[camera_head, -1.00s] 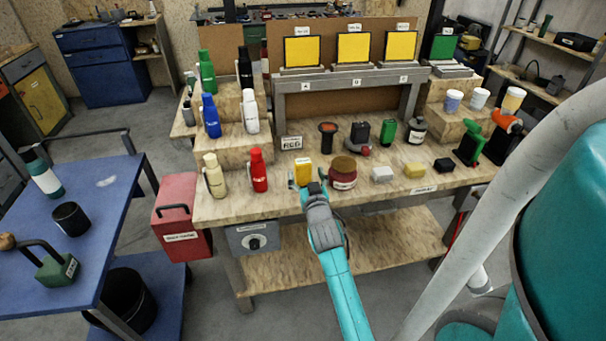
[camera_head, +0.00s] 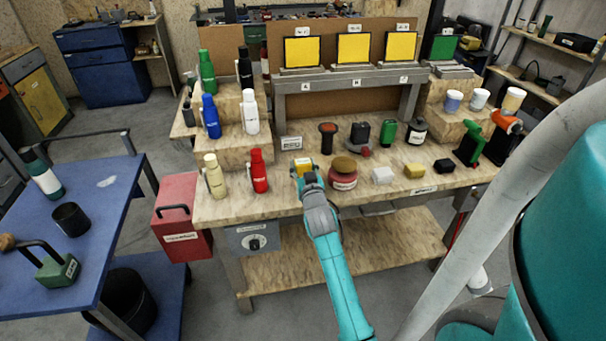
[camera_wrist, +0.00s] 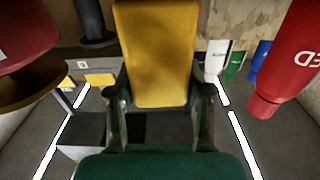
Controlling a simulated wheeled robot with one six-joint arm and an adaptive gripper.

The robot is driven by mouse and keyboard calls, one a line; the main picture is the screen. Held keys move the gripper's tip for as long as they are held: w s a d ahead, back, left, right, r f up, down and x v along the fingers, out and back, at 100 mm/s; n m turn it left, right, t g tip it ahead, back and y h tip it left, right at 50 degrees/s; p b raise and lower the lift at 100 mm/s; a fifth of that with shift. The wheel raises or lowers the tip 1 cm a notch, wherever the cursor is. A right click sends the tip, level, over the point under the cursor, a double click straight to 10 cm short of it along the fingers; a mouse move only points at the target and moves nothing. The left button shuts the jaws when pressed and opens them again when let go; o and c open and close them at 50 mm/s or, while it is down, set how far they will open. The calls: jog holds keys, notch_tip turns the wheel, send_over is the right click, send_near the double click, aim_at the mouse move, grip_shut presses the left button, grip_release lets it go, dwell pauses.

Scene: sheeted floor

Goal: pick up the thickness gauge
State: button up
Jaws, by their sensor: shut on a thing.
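The thickness gauge appears to be the yellow block-like item (camera_head: 303,162) near the front of the wooden workbench, between the red bottle and the dark-red jar. My gripper (camera_head: 306,175) is at its near side and hides its lower part in the head view. In the wrist view the yellow gauge (camera_wrist: 158,55) fills the space between my two fingers (camera_wrist: 160,105), which are shut on it. I cannot tell whether it still touches the bench.
A red bottle (camera_head: 259,170) stands just left of my gripper, and a dark-red jar (camera_head: 343,173) stands close on its right. A white block (camera_head: 383,175) and a yellow block (camera_head: 414,171) lie further right.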

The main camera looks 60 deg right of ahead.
notch_tip(320, 180, up, 10)
jog(key=shift+s+a, duration=0.1)
dwell(0.5)
